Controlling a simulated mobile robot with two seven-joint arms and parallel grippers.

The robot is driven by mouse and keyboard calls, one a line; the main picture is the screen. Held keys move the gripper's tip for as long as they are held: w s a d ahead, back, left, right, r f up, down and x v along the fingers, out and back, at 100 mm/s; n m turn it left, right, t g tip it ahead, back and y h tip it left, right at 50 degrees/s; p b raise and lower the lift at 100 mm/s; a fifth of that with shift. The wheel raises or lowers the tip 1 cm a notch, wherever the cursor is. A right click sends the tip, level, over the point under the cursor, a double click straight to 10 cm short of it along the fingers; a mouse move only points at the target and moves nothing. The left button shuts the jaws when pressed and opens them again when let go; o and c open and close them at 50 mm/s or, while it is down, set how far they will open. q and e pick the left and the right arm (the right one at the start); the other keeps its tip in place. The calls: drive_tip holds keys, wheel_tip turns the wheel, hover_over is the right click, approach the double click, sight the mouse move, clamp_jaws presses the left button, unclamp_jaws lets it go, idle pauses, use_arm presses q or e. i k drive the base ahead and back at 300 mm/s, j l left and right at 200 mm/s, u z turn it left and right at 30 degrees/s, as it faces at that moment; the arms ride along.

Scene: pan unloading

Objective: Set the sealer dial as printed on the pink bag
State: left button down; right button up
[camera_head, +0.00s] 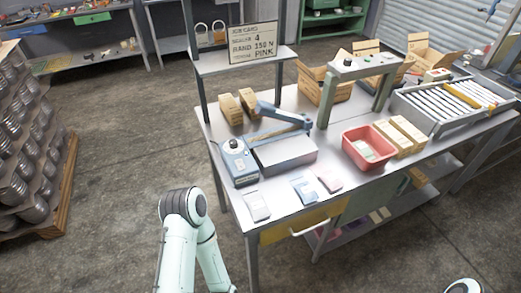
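The blue sealer (240,167) stands at the near left of the metal table, its long arm (278,131) slanting up to the right. A small round dial (233,144) sits on its top; its setting is too small to read. A pink bag (329,178) lies flat at the table's front; its print cannot be read from here. A light blue bag (303,190) lies beside it on the left, and a grey-white bag (256,206) lies farther left. My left arm shows at the bottom, below the sealer, but neither gripper shows.
A job card (254,43) above the table reads sealer 4, band 150 N, pink. A red bin (368,149), small cartons (400,137) and a roller conveyor (450,105) stand to the right. A post (328,98) rises mid-table. A loaded pallet (62,187) stands at left.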

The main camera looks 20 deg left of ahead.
sight(233, 144)
drive_tip(key=j+z, duration=0.35)
drive_tip(key=j, duration=2.1)
drive_tip(key=k, duration=0.1)
